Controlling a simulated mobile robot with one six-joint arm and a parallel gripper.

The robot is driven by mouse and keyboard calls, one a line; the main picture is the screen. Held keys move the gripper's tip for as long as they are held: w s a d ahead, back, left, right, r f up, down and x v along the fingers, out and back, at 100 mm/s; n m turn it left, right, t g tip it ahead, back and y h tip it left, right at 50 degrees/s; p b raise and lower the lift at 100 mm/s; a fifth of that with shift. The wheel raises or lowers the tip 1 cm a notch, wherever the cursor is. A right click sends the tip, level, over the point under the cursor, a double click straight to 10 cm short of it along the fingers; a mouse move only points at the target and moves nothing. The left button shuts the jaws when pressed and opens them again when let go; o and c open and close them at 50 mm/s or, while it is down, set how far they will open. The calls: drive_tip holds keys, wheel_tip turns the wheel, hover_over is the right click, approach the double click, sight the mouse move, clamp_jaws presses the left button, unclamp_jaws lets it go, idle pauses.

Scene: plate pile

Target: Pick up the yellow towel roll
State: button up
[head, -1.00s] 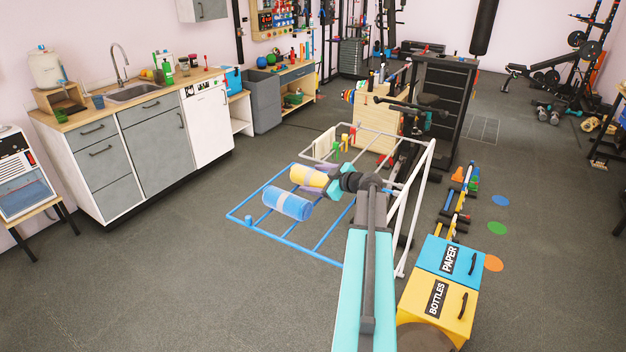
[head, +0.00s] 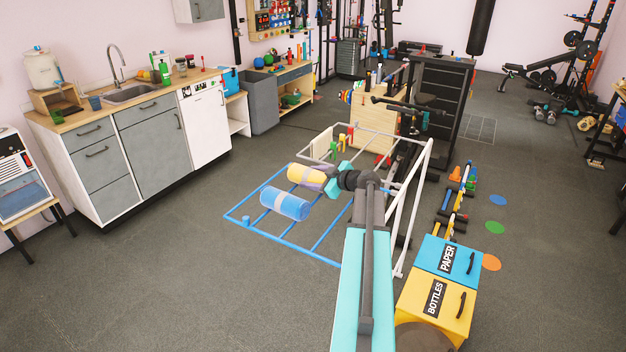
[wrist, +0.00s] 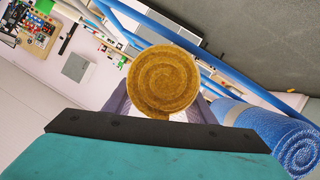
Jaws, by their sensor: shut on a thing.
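The yellow towel roll (head: 303,174) lies at the blue rack in the middle of the head view, with a pale band around it. Its spiral end (wrist: 164,82) faces me in the wrist view. My gripper (head: 318,178) is shut on the roll's right end, with purple-grey fingers on either side of it. The wrist view also shows my gripper (wrist: 161,108), its fingers partly hidden behind the roll and the dark palm edge. I cannot tell whether the roll is clear of the rack.
A blue towel roll (head: 286,205) lies close by on the blue rack (head: 262,230); it also shows in the wrist view (wrist: 285,143). A white frame (head: 416,215) stands right of my arm, near the PAPER (head: 446,258) and BOTTLES (head: 433,298) boxes. Floor at left is open.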

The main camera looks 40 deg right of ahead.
drive_tip(key=shift+r+b, duration=0.85)
drive_tip(key=shift+r, duration=0.6)
drive_tip(key=s+d+b, duration=0.1)
drive_tip(key=s+d, duration=0.1)
drive_tip(key=d, duration=0.2)
drive_tip(key=s+d+r+b, duration=0.1)
drive_tip(key=s+d+b, duration=0.1)
drive_tip(key=d, duration=0.3)
drive_tip(key=s+d+b, duration=0.1)
drive_tip(key=d+b, duration=0.1)
drive_tip(key=d, duration=0.2)
drive_tip(key=shift+s+d+r, duration=0.15)
drive_tip(key=shift+s+d, duration=0.05)
drive_tip(key=shift+s, duration=0.2)
drive_tip(key=shift+s+d+r, duration=0.15)
drive_tip(key=shift+s+d, duration=0.2)
drive_tip(key=shift+d, duration=0.3)
